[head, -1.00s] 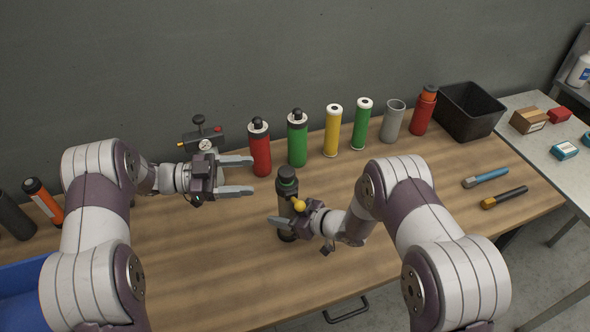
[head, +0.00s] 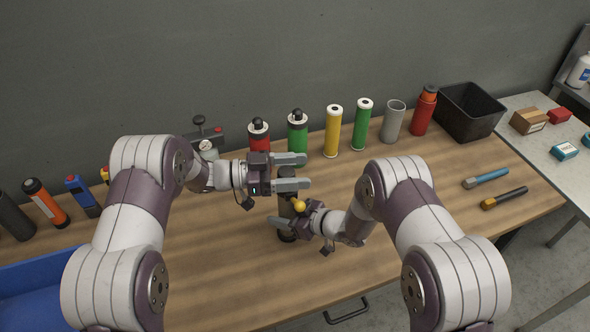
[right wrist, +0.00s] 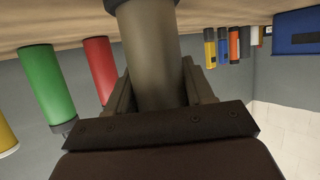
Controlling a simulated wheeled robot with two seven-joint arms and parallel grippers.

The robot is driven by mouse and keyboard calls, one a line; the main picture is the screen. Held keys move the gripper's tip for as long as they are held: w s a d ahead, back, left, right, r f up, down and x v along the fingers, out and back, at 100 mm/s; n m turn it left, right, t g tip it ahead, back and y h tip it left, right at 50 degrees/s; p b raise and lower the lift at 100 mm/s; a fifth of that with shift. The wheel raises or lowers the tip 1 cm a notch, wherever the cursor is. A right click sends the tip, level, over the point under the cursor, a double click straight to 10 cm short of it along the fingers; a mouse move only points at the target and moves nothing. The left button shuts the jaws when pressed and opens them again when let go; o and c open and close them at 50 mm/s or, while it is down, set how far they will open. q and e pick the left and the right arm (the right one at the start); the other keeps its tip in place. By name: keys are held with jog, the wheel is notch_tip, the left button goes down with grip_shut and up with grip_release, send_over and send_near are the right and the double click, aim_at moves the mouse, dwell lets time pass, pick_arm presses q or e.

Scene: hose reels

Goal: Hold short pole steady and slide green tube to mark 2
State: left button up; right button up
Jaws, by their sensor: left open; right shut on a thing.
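A short dark grey-brown pole (head: 287,228) stands upright on the bench, and its upper end is largely hidden by my left gripper. My right gripper (head: 284,214) is shut on the pole; the right wrist view shows the grey-brown shaft (right wrist: 152,55) between its fingers. A slim green tube (head: 361,125) with a white top and a thicker green cylinder (head: 297,137) with a black knob stand behind.
A red cylinder (head: 259,140) is partly behind my left gripper. A yellow tube (head: 332,132), a grey tube (head: 393,122), a red bottle (head: 423,112) and a black bin (head: 470,110) line the back. A blue bin (head: 40,296) is at left.

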pick_arm(q)
grip_shut()
notch_tip(320, 180, up, 8)
jog(key=shift+r, duration=0.1)
grip_release()
jog(key=a, duration=1.2)
jog(key=shift+s, duration=0.3)
